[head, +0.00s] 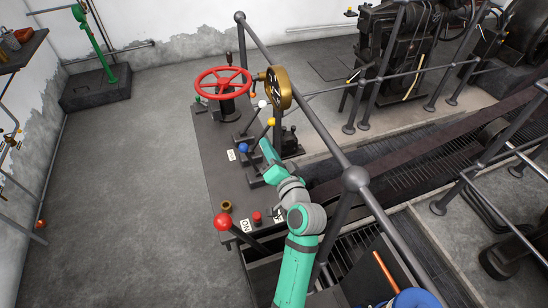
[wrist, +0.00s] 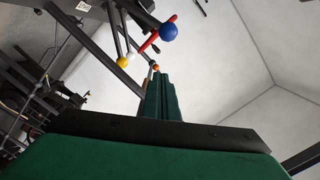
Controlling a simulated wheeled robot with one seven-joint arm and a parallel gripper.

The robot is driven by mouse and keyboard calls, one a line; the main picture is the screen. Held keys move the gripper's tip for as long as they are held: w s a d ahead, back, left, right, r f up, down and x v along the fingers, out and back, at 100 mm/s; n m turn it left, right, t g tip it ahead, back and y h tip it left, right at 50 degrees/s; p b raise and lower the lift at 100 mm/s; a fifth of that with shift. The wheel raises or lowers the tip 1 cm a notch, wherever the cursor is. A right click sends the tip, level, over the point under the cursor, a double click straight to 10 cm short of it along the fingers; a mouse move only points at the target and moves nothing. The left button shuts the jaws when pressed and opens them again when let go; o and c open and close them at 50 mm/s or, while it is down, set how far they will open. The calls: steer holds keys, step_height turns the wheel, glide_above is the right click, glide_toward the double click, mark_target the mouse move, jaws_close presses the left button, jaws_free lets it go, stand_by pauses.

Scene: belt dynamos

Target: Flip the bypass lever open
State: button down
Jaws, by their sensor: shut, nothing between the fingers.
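Several levers with coloured ball knobs stand on the dark console (head: 222,170): a blue-knobbed lever (head: 243,147), a yellow knob (head: 271,122), a white knob (head: 262,104) and a red-knobbed lever (head: 223,222) at the near end. I cannot tell which is the bypass lever. My gripper (head: 265,146) is just right of the blue knob in the head view, apart from it. In the wrist view its shut, empty fingers (wrist: 163,85) point up toward an orange knob (wrist: 156,68); the blue knob (wrist: 168,32) is beyond them, with the yellow knob (wrist: 122,62) and white knob (wrist: 131,56) to the left.
A red handwheel (head: 223,78) and a round brass gauge (head: 279,88) stand at the console's far end. A grey railing (head: 320,130) runs along its right side. A small red button (head: 257,217) is near the front. The floor (head: 130,190) to the left is clear.

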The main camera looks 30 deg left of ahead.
steer(key=shift+s+a+f, duration=0.15)
steer(key=shift+a+f, duration=0.3)
steer(key=shift+a, duration=0.25)
steer(key=shift+s+a+f, duration=0.2)
steer(key=shift+a+f, duration=0.2)
steer(key=shift+a, duration=0.35)
steer(key=shift+s+a+f, duration=0.15)
steer(key=shift+a+f, duration=0.3)
steer(key=shift+a, duration=0.25)
